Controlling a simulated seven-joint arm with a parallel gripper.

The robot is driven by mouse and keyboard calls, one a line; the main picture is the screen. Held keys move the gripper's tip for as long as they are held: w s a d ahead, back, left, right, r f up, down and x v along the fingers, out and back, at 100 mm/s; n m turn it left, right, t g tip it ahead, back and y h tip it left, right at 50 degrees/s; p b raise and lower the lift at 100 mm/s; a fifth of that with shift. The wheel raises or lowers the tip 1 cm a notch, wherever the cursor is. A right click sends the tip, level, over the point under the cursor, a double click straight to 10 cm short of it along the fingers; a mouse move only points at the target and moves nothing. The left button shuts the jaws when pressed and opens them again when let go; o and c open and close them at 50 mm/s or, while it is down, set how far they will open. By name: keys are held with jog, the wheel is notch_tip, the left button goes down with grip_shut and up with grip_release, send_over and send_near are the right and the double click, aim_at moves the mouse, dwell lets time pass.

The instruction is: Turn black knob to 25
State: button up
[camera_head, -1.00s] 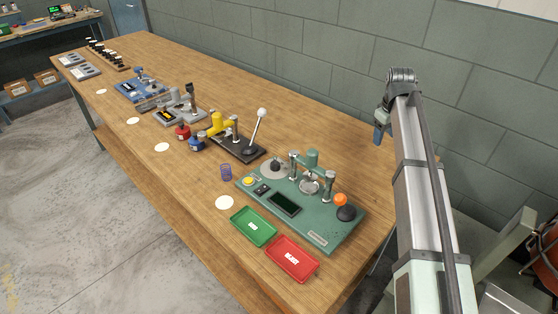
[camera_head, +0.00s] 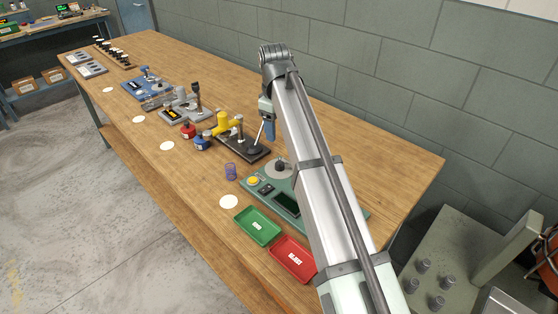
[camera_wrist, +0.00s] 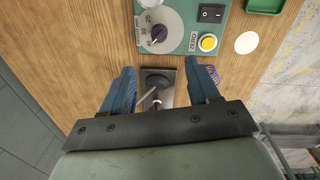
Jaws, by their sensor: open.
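The black knob (camera_wrist: 159,33) stands on a round grey dial (camera_wrist: 174,18) at the end of the green machine. The number 25 shows on the dial; I cannot tell for sure which mark the knob points at. In the head view the knob (camera_head: 280,165) shows just left of my arm. My gripper (camera_wrist: 163,84) is open and empty, its two blue fingers wide apart. It hangs over the black-based lever device (camera_wrist: 157,95), short of the dial and not touching the knob. In the head view my gripper (camera_head: 267,120) is above that device, partly hidden by my arm.
A yellow button (camera_wrist: 207,43) and a black rocker switch (camera_wrist: 211,13) sit beside the dial. A purple spring (camera_head: 230,171) stands near the machine. Green (camera_head: 257,226) and red (camera_head: 292,260) trays lie in front. My arm hides much of the green machine.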

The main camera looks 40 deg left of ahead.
aim_at(279, 161)
jog(key=f, duration=1.3)
jog(key=shift+w+f, duration=0.25)
jog(key=shift+w, duration=0.15)
jog(key=c, duration=1)
